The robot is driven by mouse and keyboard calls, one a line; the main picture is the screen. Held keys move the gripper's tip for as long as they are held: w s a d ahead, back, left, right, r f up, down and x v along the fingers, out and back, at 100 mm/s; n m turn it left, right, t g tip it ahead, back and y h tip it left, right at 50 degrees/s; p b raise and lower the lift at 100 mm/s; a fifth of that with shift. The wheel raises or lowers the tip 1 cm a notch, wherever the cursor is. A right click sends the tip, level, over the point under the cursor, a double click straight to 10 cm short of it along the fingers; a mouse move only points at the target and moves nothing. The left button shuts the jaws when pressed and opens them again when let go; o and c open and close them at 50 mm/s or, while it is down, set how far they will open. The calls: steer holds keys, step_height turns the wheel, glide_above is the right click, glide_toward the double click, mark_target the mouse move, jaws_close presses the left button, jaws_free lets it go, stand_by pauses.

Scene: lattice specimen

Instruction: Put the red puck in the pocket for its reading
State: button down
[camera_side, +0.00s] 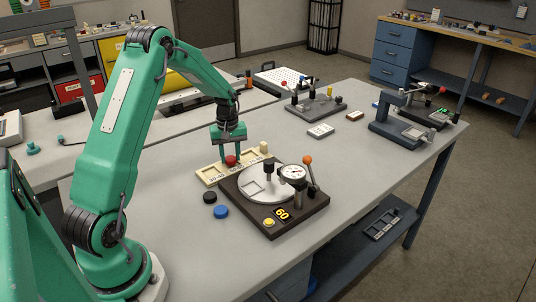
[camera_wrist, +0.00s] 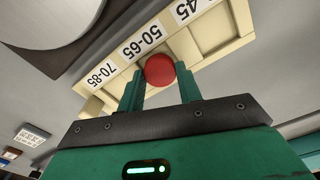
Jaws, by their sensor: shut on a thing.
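My gripper (camera_side: 231,154) is shut on the red puck (camera_side: 231,160), over the cream pocket tray (camera_side: 207,180). In the wrist view the red puck (camera_wrist: 160,69) sits between the fingertips, beside the 50-65 label (camera_wrist: 144,40). The tray's 70-85 label (camera_wrist: 104,75) and a label ending in 45 (camera_wrist: 192,10) lie to either side. I cannot tell whether the puck touches the pocket floor. The gauge station (camera_side: 263,222) has a lit display (camera_side: 282,213) reading 60, a round dial (camera_side: 293,173) and a pale turntable (camera_side: 262,196).
A black puck (camera_side: 209,197) and a blue puck (camera_side: 221,211) lie on the table left of the station. An orange-knobbed lever (camera_side: 309,170) stands at its right. A cream block (camera_side: 263,148) is behind.

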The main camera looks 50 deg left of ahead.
mark_target(231, 158)
steer(key=shift+f, duration=0.2)
steer(key=shift+c, duration=2)
jaws_free()
steer(key=shift+r, duration=0.1)
steer(key=shift+r, duration=2.4)
steer(key=shift+r, duration=0.15)
step_height(231, 158, up, 8)
steer(key=shift+f, duration=0.2)
